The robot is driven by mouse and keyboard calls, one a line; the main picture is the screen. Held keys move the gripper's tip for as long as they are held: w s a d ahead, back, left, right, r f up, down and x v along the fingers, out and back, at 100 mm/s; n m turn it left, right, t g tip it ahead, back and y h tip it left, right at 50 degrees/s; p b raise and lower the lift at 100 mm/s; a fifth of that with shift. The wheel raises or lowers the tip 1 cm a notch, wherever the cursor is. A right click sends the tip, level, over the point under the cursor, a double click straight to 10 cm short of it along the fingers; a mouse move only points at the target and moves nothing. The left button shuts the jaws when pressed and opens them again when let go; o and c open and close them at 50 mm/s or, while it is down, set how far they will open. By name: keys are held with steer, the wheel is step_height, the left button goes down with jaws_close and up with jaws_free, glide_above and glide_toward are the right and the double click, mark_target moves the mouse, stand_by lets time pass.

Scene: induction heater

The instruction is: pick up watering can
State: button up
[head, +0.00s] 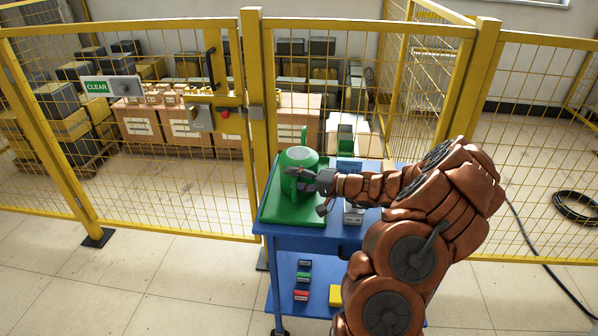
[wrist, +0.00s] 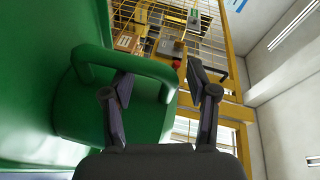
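The green watering can (head: 298,160) stands upright on a green mat (head: 284,216) at the left of a blue cart top. My gripper (head: 311,181) is beside the can, on its near right side. In the wrist view, the can (wrist: 75,112) fills the left and its loop handle (wrist: 130,61) reaches toward my gripper (wrist: 162,80). My gripper is open. One finger overlaps the handle's opening and the other is to its right, with part of the handle between them. I cannot tell whether either finger touches it.
The blue cart (head: 300,238) has small coloured blocks (head: 302,281) on its lower shelf. A small grey-white block (head: 353,214) is on the top, near my arm. A yellow mesh fence (head: 170,150) stands close behind the cart. The floor at left is clear.

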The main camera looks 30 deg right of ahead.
steer(key=c, duration=1)
jaws_close()
steer(key=shift+f, duration=0.1)
